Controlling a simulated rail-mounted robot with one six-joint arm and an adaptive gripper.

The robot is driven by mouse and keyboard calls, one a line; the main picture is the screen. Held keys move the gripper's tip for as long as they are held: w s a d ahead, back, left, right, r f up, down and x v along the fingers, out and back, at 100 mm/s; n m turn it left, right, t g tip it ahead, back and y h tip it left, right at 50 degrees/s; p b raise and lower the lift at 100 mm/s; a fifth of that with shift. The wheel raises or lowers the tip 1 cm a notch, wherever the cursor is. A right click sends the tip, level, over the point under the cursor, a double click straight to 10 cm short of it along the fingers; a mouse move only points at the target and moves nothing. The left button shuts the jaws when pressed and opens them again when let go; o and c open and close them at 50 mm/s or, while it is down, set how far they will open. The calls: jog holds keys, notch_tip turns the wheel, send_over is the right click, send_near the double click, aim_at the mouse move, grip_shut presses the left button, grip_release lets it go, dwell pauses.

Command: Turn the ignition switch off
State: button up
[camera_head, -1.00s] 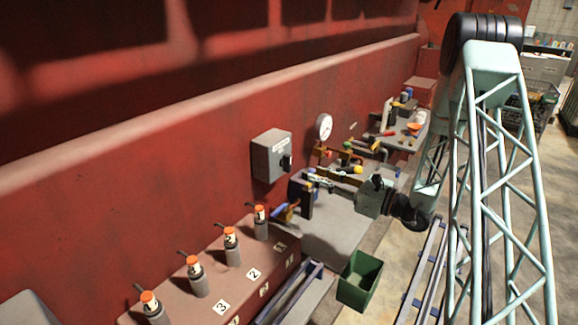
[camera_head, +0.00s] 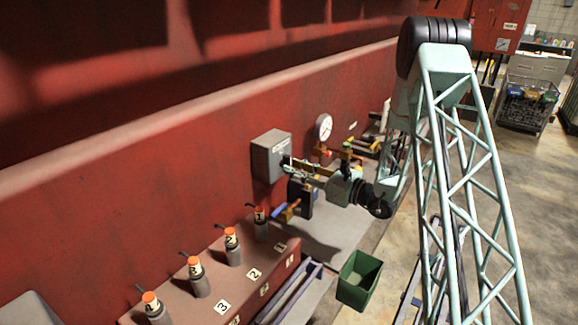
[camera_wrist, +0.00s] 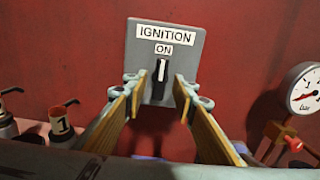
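The ignition switch is a grey box (camera_wrist: 190,42) on the red wall, labelled IGNITION, with ON shown beneath. Its dark knob (camera_wrist: 160,82) has a white mark pointing up toward ON. I cannot tell the exact depth of the fingertips to the knob. In the head view my gripper (camera_head: 289,164) reaches the box's right front.
A pressure gauge (camera_head: 324,127) and valves are right of the box. Several orange-topped cylinders (camera_head: 232,247) stand on a numbered red ledge at lower left. A green bin (camera_head: 359,279) stands below the arm.

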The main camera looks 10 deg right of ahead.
jog(key=shift+x, duration=1.35)
jog(key=shift+c, duration=0.5)
jog(key=c, duration=0.7)
